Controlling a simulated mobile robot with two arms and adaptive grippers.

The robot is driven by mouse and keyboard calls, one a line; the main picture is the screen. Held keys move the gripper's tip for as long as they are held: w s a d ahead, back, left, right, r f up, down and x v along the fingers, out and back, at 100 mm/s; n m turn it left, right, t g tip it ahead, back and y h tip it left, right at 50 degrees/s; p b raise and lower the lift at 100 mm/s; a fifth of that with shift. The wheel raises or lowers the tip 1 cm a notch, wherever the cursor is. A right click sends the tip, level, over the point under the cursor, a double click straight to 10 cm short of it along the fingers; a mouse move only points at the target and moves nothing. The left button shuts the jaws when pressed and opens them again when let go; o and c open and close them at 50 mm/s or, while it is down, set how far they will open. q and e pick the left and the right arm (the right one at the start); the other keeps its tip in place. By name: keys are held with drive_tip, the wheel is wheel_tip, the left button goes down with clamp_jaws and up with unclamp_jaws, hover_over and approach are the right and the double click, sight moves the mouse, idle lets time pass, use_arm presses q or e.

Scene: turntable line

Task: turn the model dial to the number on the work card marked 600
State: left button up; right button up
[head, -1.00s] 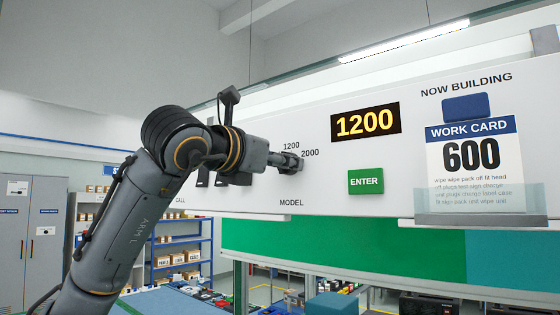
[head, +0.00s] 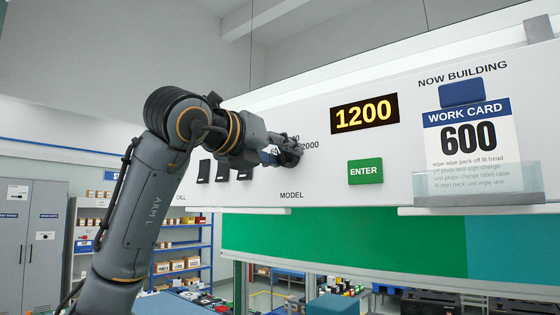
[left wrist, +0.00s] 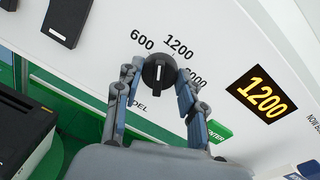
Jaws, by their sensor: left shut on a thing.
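The model dial (left wrist: 158,73) is a round black knob with a pale mark, on the white panel. In the left wrist view the labels 600, 1200 and 2000 are printed around it, 2000 partly hidden by a finger. My left gripper (head: 290,152) is shut on the dial, with one finger on each side of it. The display (head: 364,114) reads 1200 in yellow. The work card (head: 468,136) reads 600. My right gripper is not in view.
A green ENTER button (head: 365,171) sits right of the dial, below the display. Several dark switches (head: 204,171) are left of the dial. A clear holder (head: 476,183) covers the card's lower part. A green board (head: 340,239) lies below the panel.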

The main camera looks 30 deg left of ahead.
use_arm(q)
drive_tip(key=n+b, duration=0.1)
drive_tip(key=n, duration=0.3)
drive_tip(key=shift+h, duration=0.3)
drive_tip(key=shift+a+r+n+b, duration=0.15)
drive_tip(key=shift+n+b, duration=0.4)
drive_tip(key=shift+n, duration=1.15)
drive_tip(key=o, duration=1.2)
drive_tip(key=shift+s, duration=0.1)
drive_tip(key=s, duration=1.1)
drive_tip(key=shift+s+a+r, duration=0.3)
drive_tip(key=shift+s+r, duration=0.05)
